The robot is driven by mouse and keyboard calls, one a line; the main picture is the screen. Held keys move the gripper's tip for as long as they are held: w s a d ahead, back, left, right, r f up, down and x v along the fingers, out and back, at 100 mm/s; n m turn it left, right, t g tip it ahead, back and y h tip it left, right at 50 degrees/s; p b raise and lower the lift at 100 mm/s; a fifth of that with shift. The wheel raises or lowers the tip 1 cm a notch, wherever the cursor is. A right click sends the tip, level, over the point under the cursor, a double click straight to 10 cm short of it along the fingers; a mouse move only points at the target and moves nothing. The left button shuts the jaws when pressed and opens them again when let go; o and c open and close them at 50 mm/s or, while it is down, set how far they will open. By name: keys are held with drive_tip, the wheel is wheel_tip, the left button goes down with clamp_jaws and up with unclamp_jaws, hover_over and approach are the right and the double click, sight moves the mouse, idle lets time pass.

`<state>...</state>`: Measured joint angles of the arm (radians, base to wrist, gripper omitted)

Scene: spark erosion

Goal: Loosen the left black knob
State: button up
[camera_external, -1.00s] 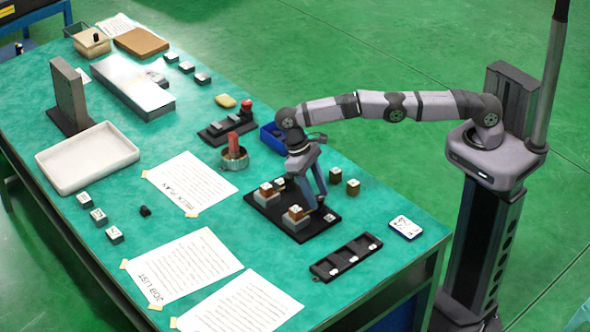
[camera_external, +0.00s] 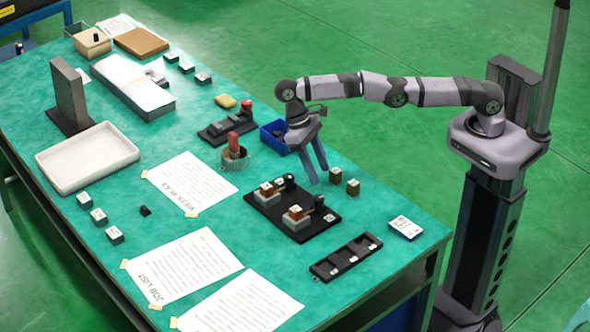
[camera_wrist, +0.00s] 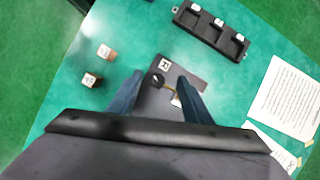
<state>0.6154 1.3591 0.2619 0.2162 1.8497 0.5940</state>
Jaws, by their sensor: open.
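A dark fixture plate (camera_external: 285,225) lies on the bench in the external view, with two copper-coloured, white-labelled blocks on it. The left black knob (camera_external: 289,181) stands behind the left block (camera_external: 267,188). The right black knob (camera_external: 319,200) stands behind the right block (camera_external: 296,212). My gripper (camera_external: 318,175) is open and empty, raised above the plate's back edge, apart from both knobs. In the wrist view one black knob (camera_wrist: 157,80) with a brass-coloured rod shows below and between my spread fingertips (camera_wrist: 160,78); the other is hidden by the gripper body.
Two small dark blocks (camera_external: 353,187) stand just behind the plate. A black slotted holder (camera_external: 346,258) lies in front right. A blue bin (camera_external: 274,140) and a round holder (camera_external: 234,160) stand behind left. Paper sheets cover the near bench.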

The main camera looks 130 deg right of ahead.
drive_tip(key=shift+r, duration=0.35)
drive_tip(key=s+d+r+m+t+b, duration=0.1)
drive_tip(key=s+d+r, duration=0.1)
drive_tip(key=r, duration=0.2)
drive_tip(key=s+d+r+b, duration=0.1)
drive_tip(key=s+d+r, duration=0.1)
drive_tip(key=r, duration=0.1)
wheel_tip(320, 180, down, 10)
drive_tip(key=w+a+m+t, duration=0.1)
drive_tip(key=w+m+t, duration=0.1)
drive_tip(key=m, duration=0.7)
drive_tip(key=shift+a+f+m+t, duration=0.25)
drive_tip(key=shift+a+m+t, duration=0.15)
drive_tip(key=shift+t, duration=0.2)
drive_tip(key=shift+f, duration=0.1)
